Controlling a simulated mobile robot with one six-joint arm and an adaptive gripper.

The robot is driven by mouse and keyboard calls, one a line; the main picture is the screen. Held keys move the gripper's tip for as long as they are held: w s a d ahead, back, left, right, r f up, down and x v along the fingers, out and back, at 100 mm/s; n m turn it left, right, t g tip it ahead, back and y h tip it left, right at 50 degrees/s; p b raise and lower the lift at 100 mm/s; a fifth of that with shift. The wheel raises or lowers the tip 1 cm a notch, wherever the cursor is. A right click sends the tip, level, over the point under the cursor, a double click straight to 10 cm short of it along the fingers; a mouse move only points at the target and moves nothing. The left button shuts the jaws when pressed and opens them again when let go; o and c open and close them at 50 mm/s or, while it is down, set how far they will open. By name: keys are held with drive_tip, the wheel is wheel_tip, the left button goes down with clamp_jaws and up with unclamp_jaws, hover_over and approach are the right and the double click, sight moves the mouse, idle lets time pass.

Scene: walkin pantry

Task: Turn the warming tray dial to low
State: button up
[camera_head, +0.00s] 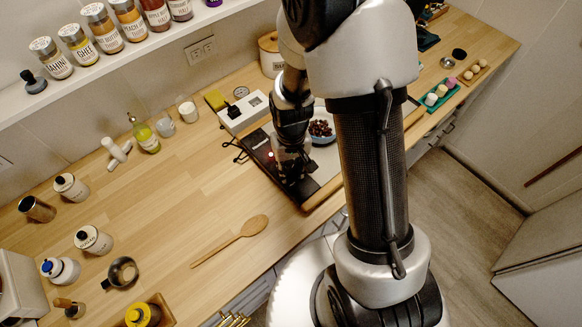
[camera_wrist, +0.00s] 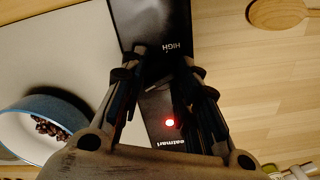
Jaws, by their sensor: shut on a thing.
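The warming tray has a pale plate (camera_wrist: 72,65) and a black control panel (camera_wrist: 150,15) along one edge. In the head view the panel (camera_head: 262,152) is on the counter under my gripper (camera_head: 292,178). In the wrist view the panel shows the word HIGH, a brand name and a lit red light (camera_wrist: 169,123). My gripper (camera_wrist: 165,65) points down at the panel, its fingers closed on the dial between them. The dial is mostly hidden by the fingers, so its setting cannot be read.
A blue bowl of dark red pieces (camera_head: 322,130) stands on the tray's plate; it also shows in the wrist view (camera_wrist: 45,125). A wooden spoon (camera_head: 235,240) lies on the counter.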

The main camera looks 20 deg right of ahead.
idle(0.4)
drive_tip(key=o, duration=1.1)
wheel_tip(320, 180, up, 12)
idle(0.6)
wheel_tip(320, 180, up, 5)
drive_tip(key=t+b, duration=0.1)
hover_over(291, 170)
drive_tip(key=s, duration=0.2)
drive_tip(key=s+r+t+b, duration=0.1)
drive_tip(key=s+r, duration=0.2)
drive_tip(key=s, duration=0.3)
drive_tip(key=s+r+t+b, duration=0.2)
drive_tip(key=s+r, duration=0.1)
drive_tip(key=s, duration=0.3)
drive_tip(key=shift+s+a+r+t, duration=0.3)
drive_tip(key=shift+s+a, duration=0.1)
